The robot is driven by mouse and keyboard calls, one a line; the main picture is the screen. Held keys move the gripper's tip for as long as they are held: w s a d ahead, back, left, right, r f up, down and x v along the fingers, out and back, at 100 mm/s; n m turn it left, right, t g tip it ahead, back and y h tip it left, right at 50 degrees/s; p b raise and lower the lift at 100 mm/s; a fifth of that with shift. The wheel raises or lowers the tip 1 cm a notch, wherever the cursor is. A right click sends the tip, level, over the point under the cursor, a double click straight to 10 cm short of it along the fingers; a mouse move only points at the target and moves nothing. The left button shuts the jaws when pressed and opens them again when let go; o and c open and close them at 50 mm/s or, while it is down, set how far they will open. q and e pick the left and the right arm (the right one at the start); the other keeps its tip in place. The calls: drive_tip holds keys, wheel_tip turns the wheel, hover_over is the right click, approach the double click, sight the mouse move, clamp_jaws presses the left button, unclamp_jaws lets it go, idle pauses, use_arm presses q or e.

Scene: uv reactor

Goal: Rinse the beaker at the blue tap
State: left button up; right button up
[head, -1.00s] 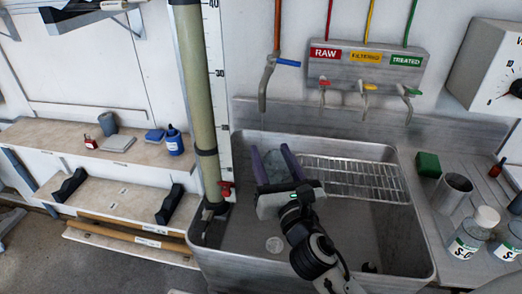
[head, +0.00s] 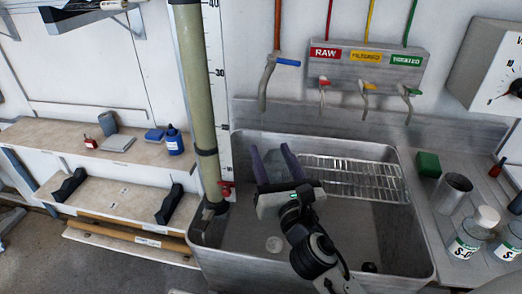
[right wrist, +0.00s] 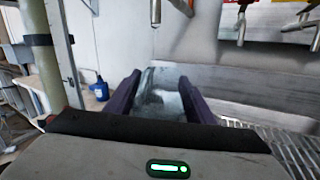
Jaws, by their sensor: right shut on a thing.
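My right gripper (head: 275,158) reaches over the sink (head: 345,240) with its two purple fingers pointing away toward the back wall. In the right wrist view it is shut on the clear glass beaker (right wrist: 158,100), which sits between the fingers (right wrist: 158,97). In the head view the beaker (head: 274,168) is only dimly seen between the fingers. The tap with the blue lever (head: 287,62) hangs on the wall, its grey spout (head: 263,92) above and slightly left of the fingertips. I see no clear stream under it. My left gripper is not in view.
Red, yellow and green taps (head: 366,88) sit right of the blue one. A wire rack (head: 352,178) spans the sink's right back. A green sponge (head: 428,164), a metal cup (head: 453,188) and bottles (head: 468,238) stand on the right drainboard. A tall column (head: 197,90) rises at left.

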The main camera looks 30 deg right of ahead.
drive_tip(key=shift+s+a+r+p, duration=0.2)
drive_tip(key=shift+s+r+p, duration=1.25)
drive_tip(key=shift+s, duration=0.15)
drive_tip(key=shift+s+a+r+p, duration=0.1)
drive_tip(key=shift+s+r+p, duration=0.45)
drive_tip(key=shift+s, duration=0.35)
